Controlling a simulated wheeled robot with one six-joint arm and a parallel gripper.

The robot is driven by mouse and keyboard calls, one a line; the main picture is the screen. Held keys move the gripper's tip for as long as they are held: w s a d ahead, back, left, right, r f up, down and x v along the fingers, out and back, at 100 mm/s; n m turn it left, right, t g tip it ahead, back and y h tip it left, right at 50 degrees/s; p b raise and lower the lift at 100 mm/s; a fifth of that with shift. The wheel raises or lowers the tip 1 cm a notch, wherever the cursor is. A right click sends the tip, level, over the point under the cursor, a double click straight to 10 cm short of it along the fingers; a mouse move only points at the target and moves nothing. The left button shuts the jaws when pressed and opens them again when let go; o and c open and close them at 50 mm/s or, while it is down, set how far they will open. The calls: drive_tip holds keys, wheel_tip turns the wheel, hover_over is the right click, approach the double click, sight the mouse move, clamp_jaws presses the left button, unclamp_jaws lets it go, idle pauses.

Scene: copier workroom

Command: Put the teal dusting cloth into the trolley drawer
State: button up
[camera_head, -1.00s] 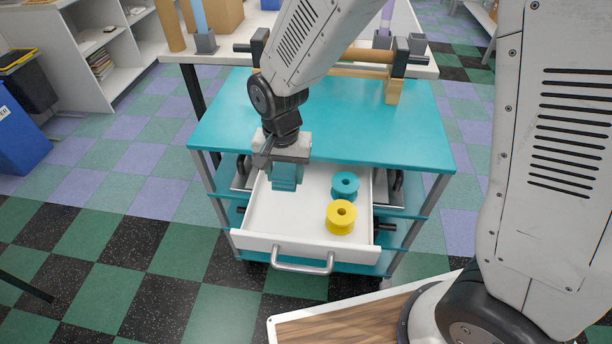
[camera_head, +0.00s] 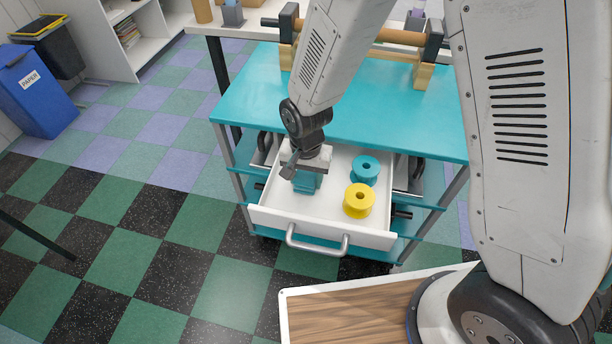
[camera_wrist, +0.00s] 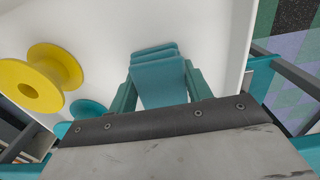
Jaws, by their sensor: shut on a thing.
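The teal dusting cloth (camera_wrist: 158,80) is folded and sits between the fingers of my gripper (camera_wrist: 158,95) in the wrist view. In the head view my gripper (camera_head: 306,180) points down into the open white trolley drawer (camera_head: 275,215), at its left side. The cloth (camera_head: 307,184) shows there under the gripper, inside the drawer's outline. My gripper is shut on the cloth. I cannot tell whether the cloth touches the drawer floor.
A teal spool (camera_head: 365,169) and a yellow spool (camera_head: 358,201) stand in the right part of the drawer. The trolley's teal top (camera_head: 260,95) is behind, with a wooden roller (camera_head: 400,37) on it. The drawer's front left floor is clear.

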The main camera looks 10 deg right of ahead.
sight(306, 176)
drive_tip(key=shift+f, duration=0.1)
drive_tip(key=o, duration=1)
drive_tip(key=shift+c, duration=0.2)
drive_tip(key=s+d+r, duration=0.1)
drive_tip(key=d+r, duration=0.2)
drive_tip(key=r, duration=0.7)
drive_tip(key=s+d+r, duration=0.1)
drive_tip(key=d+r, duration=0.3)
drive_tip(key=r, duration=0.6)
drive_tip(key=s+d+r+n, duration=0.2)
drive_tip(key=s+d+r, duration=0.3)
drive_tip(key=s+d, duration=0.2)
drive_tip(key=s+d+r+n+t, duration=0.1)
drive_tip(key=s+d+r+n, duration=0.1)
drive_tip(key=s+d+r, duration=0.4)
drive_tip(key=s, duration=0.4)
drive_tip(key=shift+s+d, duration=0.3)
drive_tip(key=shift+d, duration=0.1)
